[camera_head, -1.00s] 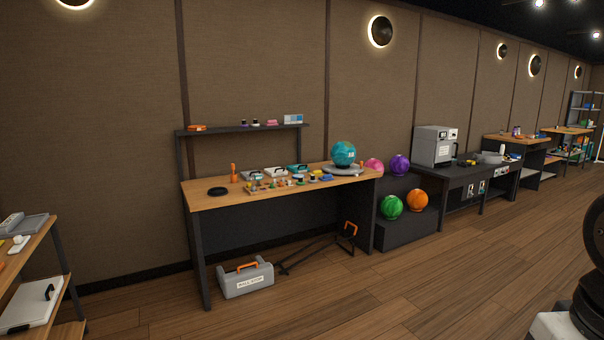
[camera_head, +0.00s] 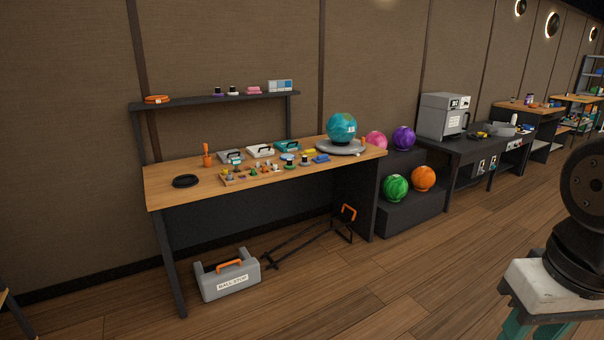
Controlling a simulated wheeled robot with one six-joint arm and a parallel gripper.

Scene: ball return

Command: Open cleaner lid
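A grey boxy machine (camera_head: 444,112) stands upright on a dark table at the right of the wall. Its front has a small dark panel and a white label too small to read. I cannot tell for sure whether it is the cleaner, and no opened lid shows on it. Several small cases with dark handles, white (camera_head: 260,151) and teal (camera_head: 287,146) among them, sit on the wooden workbench (camera_head: 166,186).
A teal ball (camera_head: 341,128) rests on a grey stand on the workbench. Several coloured balls sit on a dark stepped rack (camera_head: 403,217). The wooden floor in front is open.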

